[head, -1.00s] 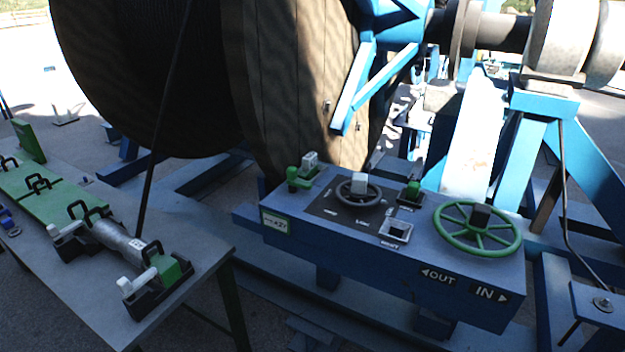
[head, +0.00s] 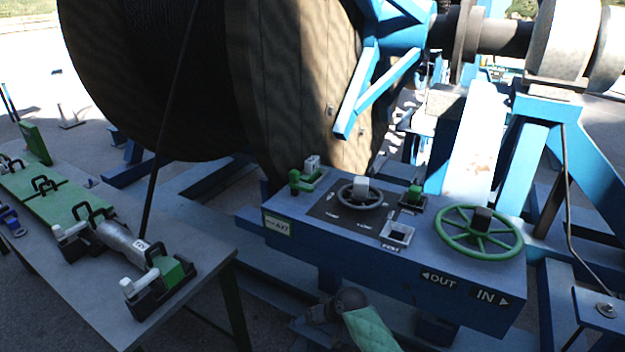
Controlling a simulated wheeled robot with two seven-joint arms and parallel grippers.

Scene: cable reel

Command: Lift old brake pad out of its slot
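I cannot tell for certain which part is the old brake pad. On the blue control box, a small pale block (head: 312,162) stands beside a green fitting (head: 296,183). A small green block (head: 414,191) sits in a dark seat at the box's back. A pale square frame (head: 397,234) nearer the front looks open in the middle. A green-sleeved arm of mine, seemingly the right, enters from the bottom edge. Its dark end (head: 322,313) is below the box front, apart from the box top. Its fingers are not clear. My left gripper is out of view.
The blue control box (head: 350,255) carries a grey handwheel (head: 360,194) and a green handwheel (head: 479,232). A grey table (head: 75,285) with green clamps and a metal cylinder (head: 121,240) stands at left. The big cable reel (head: 285,100) rises behind.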

